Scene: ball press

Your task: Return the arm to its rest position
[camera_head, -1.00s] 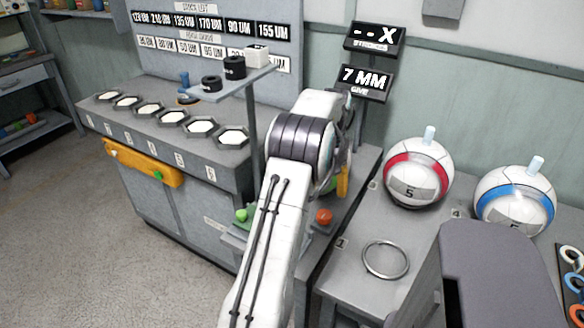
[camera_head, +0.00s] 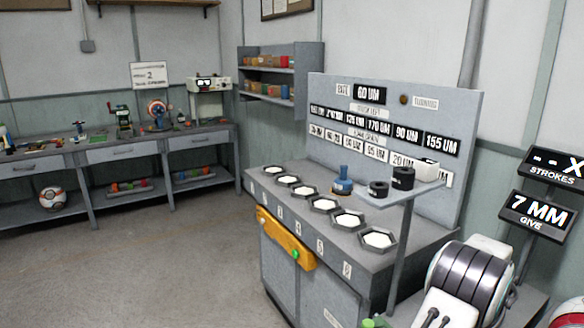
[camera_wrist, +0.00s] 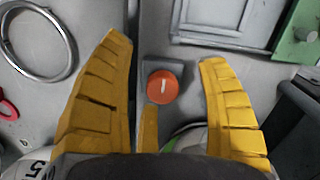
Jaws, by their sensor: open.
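My gripper (camera_wrist: 165,90) shows in the wrist view as two yellow ribbed fingers, spread wide apart with nothing held between them. An orange round button (camera_wrist: 164,87) with a pale mark shows in the gap between the fingers, on a grey surface below. A single narrow yellow piece stands just below the button in that view.
A grey cabinet (camera_head: 289,276) with several hexagonal dishes and a yellow handle (camera_head: 285,240) stands at centre. A "7 MM" sign (camera_head: 538,213) is at the right. A workbench (camera_head: 120,150) lines the left wall. A metal ring (camera_wrist: 38,45) lies left of my fingers. Open floor (camera_head: 150,265) lies at front left.

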